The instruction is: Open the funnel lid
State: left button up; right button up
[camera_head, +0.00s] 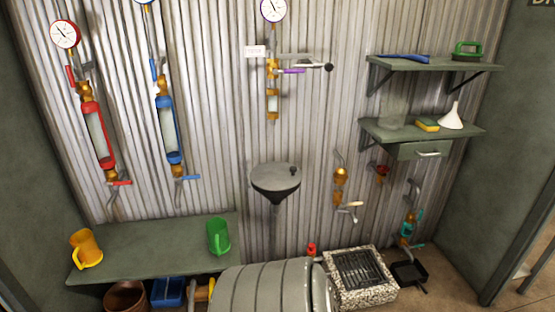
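The funnel (276,194) is a dark grey bowl fixed near the middle of the corrugated wall, with a pipe running down from it. Its flat grey lid (275,175) lies over the top and looks shut. A small dark knob (293,171) stands up at the right side of the lid. Neither of my grippers is in view, so nothing of mine is seen touching the lid.
A green bench (150,250) at lower left bears a yellow jug (85,248) and a green jug (218,237). Valves and gauges line the wall. Shelves (425,132) hang at right, above a stone-rimmed floor drain (385,295). The space directly before the lid looks clear.

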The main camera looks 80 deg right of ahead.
aim_at(272, 176)
jog(key=z, duration=2.7)
